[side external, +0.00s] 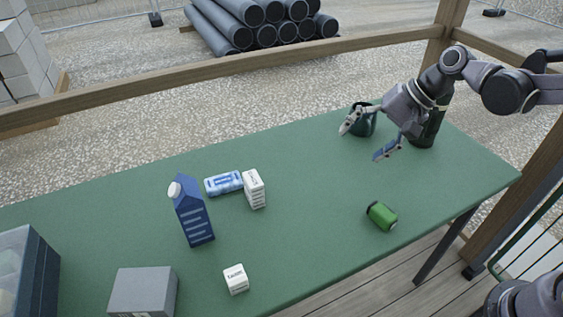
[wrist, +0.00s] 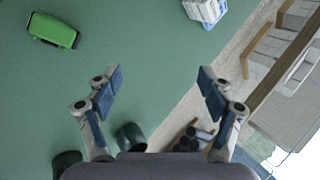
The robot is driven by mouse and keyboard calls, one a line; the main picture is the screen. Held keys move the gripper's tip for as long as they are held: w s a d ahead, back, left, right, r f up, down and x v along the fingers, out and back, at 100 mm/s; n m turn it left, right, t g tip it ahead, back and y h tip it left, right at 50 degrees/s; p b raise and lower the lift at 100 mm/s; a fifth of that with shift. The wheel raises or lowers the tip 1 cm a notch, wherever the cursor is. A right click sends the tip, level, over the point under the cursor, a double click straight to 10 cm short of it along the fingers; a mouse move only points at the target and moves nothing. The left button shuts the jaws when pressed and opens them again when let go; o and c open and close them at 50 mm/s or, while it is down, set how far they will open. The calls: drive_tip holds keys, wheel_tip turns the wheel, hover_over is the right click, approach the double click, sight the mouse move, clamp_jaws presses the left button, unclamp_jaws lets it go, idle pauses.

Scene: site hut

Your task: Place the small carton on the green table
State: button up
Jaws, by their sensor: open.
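The small white carton (side external: 255,189) with dark print stands upright on the green table (side external: 310,180), beside a blue-and-white can lying on its side. A smaller white cube-shaped box (side external: 236,279) with print sits near the front edge. My gripper (side external: 368,137) is open and empty above the table's right part, well apart from both. In the wrist view, my gripper's fingers (wrist: 160,82) are spread with only table between them. A white-and-blue item (wrist: 205,9) is cut off at the top there; I cannot tell which it is.
A dark mug (side external: 366,124) and dark bottle (side external: 430,128) stand by my gripper. The table's middle is clear.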

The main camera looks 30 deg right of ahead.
drive_tip(key=s+d+n+t+h, duration=0.3)
drive_tip(key=s+d+n+h, duration=0.2)
drive_tip(key=s+d+n, duration=0.3)
drive_tip(key=shift+s+d+f, duration=0.2)
drive_tip(key=shift+s+f, duration=0.2)
drive_tip(key=shift+s, duration=1.75)
